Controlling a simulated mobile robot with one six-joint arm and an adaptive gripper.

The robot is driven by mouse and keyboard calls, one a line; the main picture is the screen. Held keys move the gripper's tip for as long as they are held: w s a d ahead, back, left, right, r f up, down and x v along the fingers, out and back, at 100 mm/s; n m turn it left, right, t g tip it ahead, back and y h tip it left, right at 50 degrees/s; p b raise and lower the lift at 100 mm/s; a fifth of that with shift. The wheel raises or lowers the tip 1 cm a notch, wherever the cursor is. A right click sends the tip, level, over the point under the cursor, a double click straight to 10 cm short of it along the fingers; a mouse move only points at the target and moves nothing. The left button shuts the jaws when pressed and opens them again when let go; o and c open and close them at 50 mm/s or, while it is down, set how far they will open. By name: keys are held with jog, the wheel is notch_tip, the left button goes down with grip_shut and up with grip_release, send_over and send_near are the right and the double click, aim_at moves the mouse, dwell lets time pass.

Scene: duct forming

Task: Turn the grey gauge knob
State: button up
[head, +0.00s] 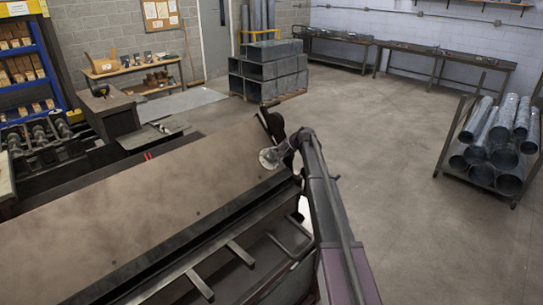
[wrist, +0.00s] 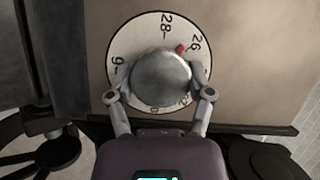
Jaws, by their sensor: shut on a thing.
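The grey gauge knob (wrist: 161,76) is round and domed, in the middle of the wrist view. It sits on a white round dial (wrist: 122,45) with black numbers, among them 28 and 26. A small red mark (wrist: 180,49) shows at the knob's upper right edge, beside the 26. My gripper (wrist: 160,90) is shut on the knob, with one finger on each side. The fingers and gripper body cover the lower part of the dial. In the head view my arm reaches to the right end of the long machine (head: 150,205), where the knob cannot be made out clearly.
In the wrist view a tan panel (wrist: 265,60) lies behind the dial, with dark round parts (wrist: 265,158) at lower right. In the head view, stacked grey ducts (head: 268,70) stand behind the machine and a rack of round pipes (head: 495,140) stands right. The floor between is clear.

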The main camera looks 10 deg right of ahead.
jog(key=n, duration=0.1)
jog(key=n+h+p, duration=0.1)
jog(key=n, duration=0.1)
jog(key=shift+s+a+r+n+g, duration=0.1)
jog(key=shift+s+n+g, duration=0.05)
jog(key=shift+n+g, duration=0.2)
jog(key=shift+n+g+h+p, duration=0.25)
jog(key=shift+n+h+p, duration=0.5)
jog(key=shift+n, duration=0.6)
jog(key=o, duration=1.1)
jog(key=s+f+g+h+b, duration=0.1)
jog(key=s+f+b, duration=0.4)
jog(key=s, duration=1)
jog(key=s+f+h+b, duration=0.3)
jog(key=s+f+b, duration=0.2)
jog(key=s, duration=1)
jog(key=s+f+g+h+b, duration=0.1)
jog(key=s+f+h+b, duration=0.1)
jog(key=s+f+b, duration=0.3)
jog(key=shift+s+a+f+g+h+b, duration=0.1)
jog(key=shift+s+f, duration=0.6)
jog(key=shift+s, duration=1.05)
jog(key=shift+s+f+g+h+b, duration=0.1)
jog(key=shift+s+f, duration=0.65)
jog(key=shift+s, duration=1)
jog(key=shift+s+a+f+g+h+b, duration=0.1)
jog(key=shift+s+f, duration=0.6)
jog(key=shift+s, duration=1.05)
